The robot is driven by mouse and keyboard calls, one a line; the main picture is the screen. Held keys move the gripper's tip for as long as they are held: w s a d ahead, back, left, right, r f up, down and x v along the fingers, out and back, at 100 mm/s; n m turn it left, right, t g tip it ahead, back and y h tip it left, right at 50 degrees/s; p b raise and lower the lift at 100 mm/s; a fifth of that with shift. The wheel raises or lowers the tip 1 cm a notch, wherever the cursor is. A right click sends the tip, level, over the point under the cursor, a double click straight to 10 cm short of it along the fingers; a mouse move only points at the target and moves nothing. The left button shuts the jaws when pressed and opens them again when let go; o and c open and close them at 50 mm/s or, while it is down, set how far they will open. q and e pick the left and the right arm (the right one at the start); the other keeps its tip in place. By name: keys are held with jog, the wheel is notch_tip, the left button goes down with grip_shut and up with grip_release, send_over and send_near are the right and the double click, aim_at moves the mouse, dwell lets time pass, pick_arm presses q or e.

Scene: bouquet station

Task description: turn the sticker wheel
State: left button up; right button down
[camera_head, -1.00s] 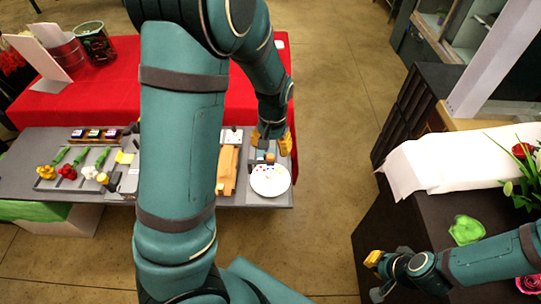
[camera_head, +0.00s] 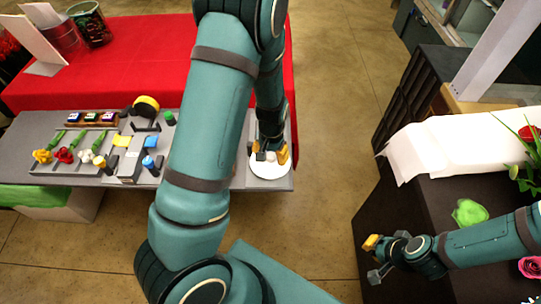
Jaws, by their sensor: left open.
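The sticker wheel (camera_head: 269,174) is a round white disc at the right end of the grey station board. My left gripper (camera_head: 268,155) is right over its far part, pointing down, with its yellow fingertips apart. A small pale knob or hub shows between the fingertips. The fingers hide much of the disc's face, and I cannot tell whether they touch it. My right gripper (camera_head: 373,259) is empty and open, out at the lower right by the dark counter.
My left arm covers the middle of the grey board (camera_head: 35,150). Flower heads with green stems (camera_head: 70,145), a tape roll (camera_head: 147,106) and small bottles stand left of it. A red-covered table (camera_head: 140,60) lies behind. The floor right of the board is clear.

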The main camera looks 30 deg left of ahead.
pick_arm(q)
jog(key=shift+f, duration=0.4)
grip_shut()
jog(key=shift+n, duration=0.3)
jog(key=n+p, duration=0.1)
jog(key=n, duration=0.3)
jog(key=shift+n+p, duration=0.7)
jog(key=shift+n, duration=1.5)
